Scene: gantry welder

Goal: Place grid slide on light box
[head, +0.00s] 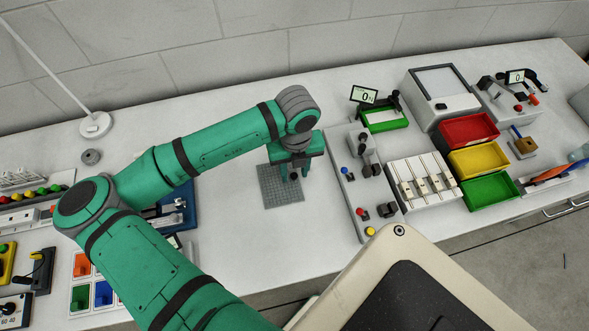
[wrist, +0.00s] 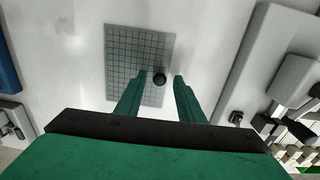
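The grid slide (head: 275,190) is a thin grey square sheet with dark grid lines, lying flat on the white bench; the wrist view shows it too (wrist: 125,45). A small round black knob (wrist: 159,80) shows at its right side. My gripper (head: 294,175) points down over the slide's right side. In the wrist view its green fingers (wrist: 161,75) are apart, one on each side of the knob, with gaps visible. A grey box with a pale square top (head: 440,82) stands at the back right and looks like the light box.
Right of the slide is a grey panel with levers and coloured knobs (head: 345,175), then a white rack (head: 425,200). Red (head: 468,130), yellow (head: 478,159) and green (head: 489,190) bins stand before the box. A lamp base (head: 95,125) is at left. Bench behind my gripper is clear.

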